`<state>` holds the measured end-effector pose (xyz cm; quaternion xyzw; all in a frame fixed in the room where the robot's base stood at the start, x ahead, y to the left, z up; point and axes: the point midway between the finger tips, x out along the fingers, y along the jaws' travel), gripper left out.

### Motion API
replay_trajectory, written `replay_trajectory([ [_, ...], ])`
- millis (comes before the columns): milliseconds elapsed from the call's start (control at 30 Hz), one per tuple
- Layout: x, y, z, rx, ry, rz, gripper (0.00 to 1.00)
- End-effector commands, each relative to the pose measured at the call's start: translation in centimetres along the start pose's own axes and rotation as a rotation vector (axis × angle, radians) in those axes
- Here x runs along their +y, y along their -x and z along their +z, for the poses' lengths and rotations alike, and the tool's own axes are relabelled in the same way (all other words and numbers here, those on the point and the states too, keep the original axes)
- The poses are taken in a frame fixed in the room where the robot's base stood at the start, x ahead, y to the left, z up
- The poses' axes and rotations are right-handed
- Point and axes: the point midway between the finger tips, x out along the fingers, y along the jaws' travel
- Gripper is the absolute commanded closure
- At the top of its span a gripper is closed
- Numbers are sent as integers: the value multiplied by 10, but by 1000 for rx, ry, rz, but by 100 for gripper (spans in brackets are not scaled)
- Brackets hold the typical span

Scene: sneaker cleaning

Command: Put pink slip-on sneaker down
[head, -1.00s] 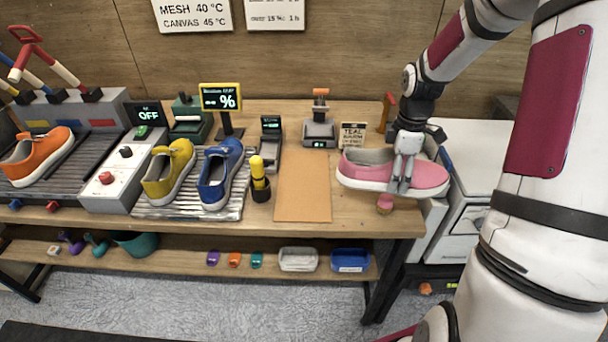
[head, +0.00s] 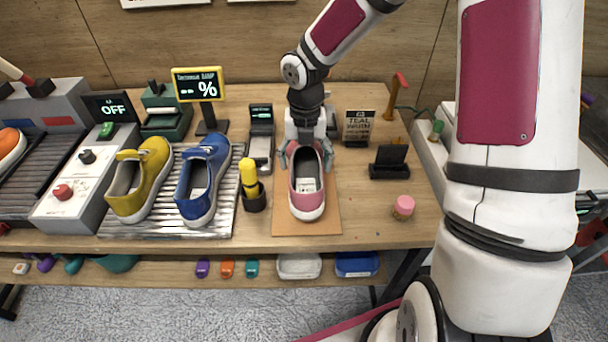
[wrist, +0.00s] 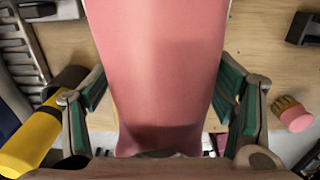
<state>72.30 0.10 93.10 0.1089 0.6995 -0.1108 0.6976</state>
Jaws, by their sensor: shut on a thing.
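The pink slip-on sneaker (head: 306,198) is over the tan mat (head: 325,225) in the head view, its toe toward the table's front edge. My gripper (head: 304,150) is shut on the sneaker's heel end from behind. In the wrist view, the pink sneaker (wrist: 158,60) fills the middle, with the green-padded fingers of my gripper (wrist: 158,105) on either side of it. I cannot tell whether the sole touches the mat.
A yellow-topped holder (head: 250,185) stands just left of the mat. Blue (head: 203,180) and yellow (head: 139,180) sneakers sit on a ribbed metal rack further left. A pink-topped brush (head: 403,207) and a black stand (head: 390,162) are on the right.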

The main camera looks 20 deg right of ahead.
Motion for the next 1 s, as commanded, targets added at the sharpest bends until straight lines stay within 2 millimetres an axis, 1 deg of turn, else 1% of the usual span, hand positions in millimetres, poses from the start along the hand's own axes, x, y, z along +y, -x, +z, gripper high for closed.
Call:
replay_trajectory([
  [33,0,-6,0,0,0,0,62],
  [233,0,-20,0,0,-1,0,62],
  [433,0,-46,0,1,-1,-1,62],
  [500,0,-49,0,-1,-2,0,62],
  [767,0,-49,0,-1,-3,0,62],
  [800,0,-50,0,-1,-3,0,19],
  [867,0,-50,0,-1,-3,0,5],
  [900,0,-50,0,-1,-4,0,2],
  [1000,0,-50,0,-1,-4,0,2],
])
